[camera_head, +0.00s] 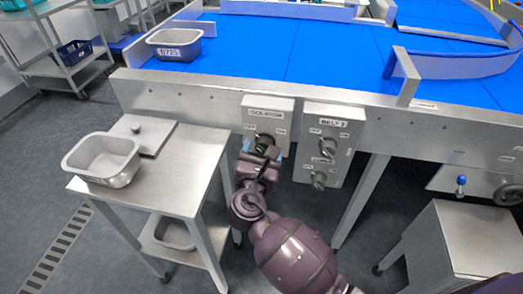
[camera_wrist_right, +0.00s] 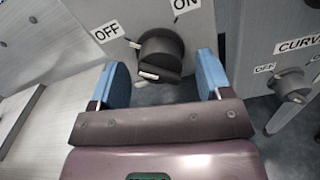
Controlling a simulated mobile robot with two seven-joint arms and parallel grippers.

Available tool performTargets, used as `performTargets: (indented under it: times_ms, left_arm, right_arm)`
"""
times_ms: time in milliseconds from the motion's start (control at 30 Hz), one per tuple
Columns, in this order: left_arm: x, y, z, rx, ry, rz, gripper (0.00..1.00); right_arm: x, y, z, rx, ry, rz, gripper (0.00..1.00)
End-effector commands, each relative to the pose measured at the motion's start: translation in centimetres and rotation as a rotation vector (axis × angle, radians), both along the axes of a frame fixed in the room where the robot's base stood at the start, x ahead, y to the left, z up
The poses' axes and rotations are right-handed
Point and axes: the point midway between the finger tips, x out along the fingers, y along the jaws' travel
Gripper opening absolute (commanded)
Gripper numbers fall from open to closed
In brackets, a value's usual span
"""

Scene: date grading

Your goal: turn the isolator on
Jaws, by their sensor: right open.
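The isolator is a grey box (camera_head: 284,104) labelled ISOLATOR on the front rail of the blue table. Its dark rotary knob (camera_head: 264,142) also shows in the right wrist view (camera_wrist_right: 165,48), between an OFF label on the left and an ON label at upper right. A white mark is on the knob's lower end; I cannot tell its exact setting. My right gripper (camera_head: 261,155) is open, with blue fingers on either side of the knob in the right wrist view (camera_wrist_right: 162,80). I cannot tell whether they touch it. My left gripper is not in view.
A second switch box (camera_head: 343,112) with two knobs is close on the right. A steel side table (camera_head: 190,185) with a grey tub (camera_head: 103,158) stands at left. A labelled tub (camera_head: 174,45) sits on the blue surface (camera_head: 300,50). A steel cabinet (camera_head: 470,235) stands at right.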

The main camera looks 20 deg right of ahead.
Motion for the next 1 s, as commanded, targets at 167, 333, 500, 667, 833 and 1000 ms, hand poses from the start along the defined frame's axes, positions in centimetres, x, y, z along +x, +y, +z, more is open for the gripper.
performTargets:
  times_ms: [167,333,500,667,833,1000]
  left_arm:
    - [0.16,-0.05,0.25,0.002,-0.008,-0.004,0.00]
    - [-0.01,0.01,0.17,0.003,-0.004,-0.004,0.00]
    - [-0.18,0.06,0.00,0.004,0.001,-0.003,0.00]
    - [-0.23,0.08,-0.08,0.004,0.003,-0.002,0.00]
    - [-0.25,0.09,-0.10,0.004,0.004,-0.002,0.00]
    - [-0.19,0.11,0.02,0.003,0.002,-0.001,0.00]
  right_arm:
    - [0.56,-0.39,-0.03,0.001,0.001,0.000,0.71]
    - [0.59,-0.42,0.04,0.001,-0.001,0.000,0.71]
    - [0.57,-0.41,0.03,0.001,-0.001,0.000,0.56]
    - [0.56,-0.40,0.03,0.001,-0.001,0.000,0.32]
    - [0.55,-0.39,0.03,0.002,-0.002,0.000,0.22]
    - [0.54,-0.39,0.06,0.026,-0.017,0.000,0.22]
